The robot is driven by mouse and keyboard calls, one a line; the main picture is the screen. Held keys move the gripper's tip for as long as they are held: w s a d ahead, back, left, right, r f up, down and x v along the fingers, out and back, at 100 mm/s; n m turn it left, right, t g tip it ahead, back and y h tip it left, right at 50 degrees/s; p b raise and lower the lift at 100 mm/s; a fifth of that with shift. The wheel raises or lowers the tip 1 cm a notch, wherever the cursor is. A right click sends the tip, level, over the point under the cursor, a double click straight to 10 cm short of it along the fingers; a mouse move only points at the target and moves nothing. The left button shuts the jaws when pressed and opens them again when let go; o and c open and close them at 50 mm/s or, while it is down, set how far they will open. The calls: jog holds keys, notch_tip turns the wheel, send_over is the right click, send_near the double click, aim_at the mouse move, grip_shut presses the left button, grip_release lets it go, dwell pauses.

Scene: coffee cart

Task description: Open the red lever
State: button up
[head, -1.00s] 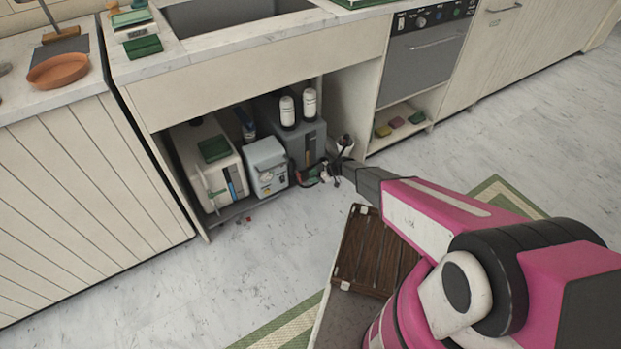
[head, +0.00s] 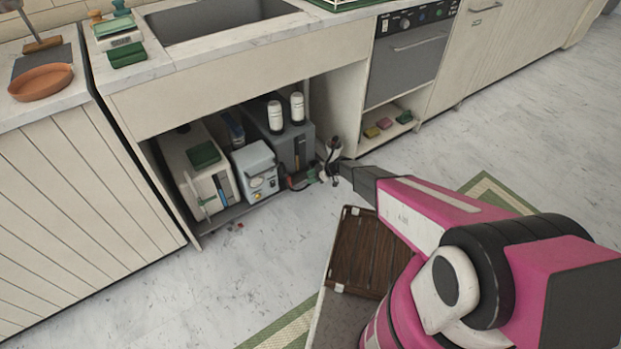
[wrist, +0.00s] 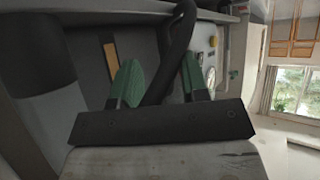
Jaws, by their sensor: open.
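My gripper (head: 324,170) is at the right side of the open under-sink cabinet, low down, in the head view. In the wrist view its two green fingers (wrist: 158,82) are apart, with a thick black hose passing in or behind the gap. I cannot tell whether they touch the hose. A small red part (head: 298,186) shows just left of my gripper, by the grey units. It is too small to tell whether it is the red lever. No red lever is clear in the wrist view.
Inside the cabinet stand a white box (head: 190,163), a small grey box (head: 255,165) and a dark grey unit (head: 297,148) with two white bottles on top. A brown slatted tray (head: 358,255) is below my arm. The floor (head: 150,300) in front is mostly clear.

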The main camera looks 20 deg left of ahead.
aim_at(289, 181)
jog(key=c, duration=0.7)
jog(key=shift+d+r+m, duration=0.1)
jog(key=shift+d+m, duration=0.05)
jog(key=shift+m, duration=0.25)
grip_shut()
jog(key=s+d+r+m, duration=0.1)
jog(key=d+r+m, duration=0.4)
jog(key=m, duration=1.2)
jog(key=r+x, duration=0.1)
jog(key=x, duration=1.2)
jog(key=shift+s+a+h, duration=0.35)
jog(key=shift+a+h, duration=0.05)
jog(key=shift+a, duration=0.05)
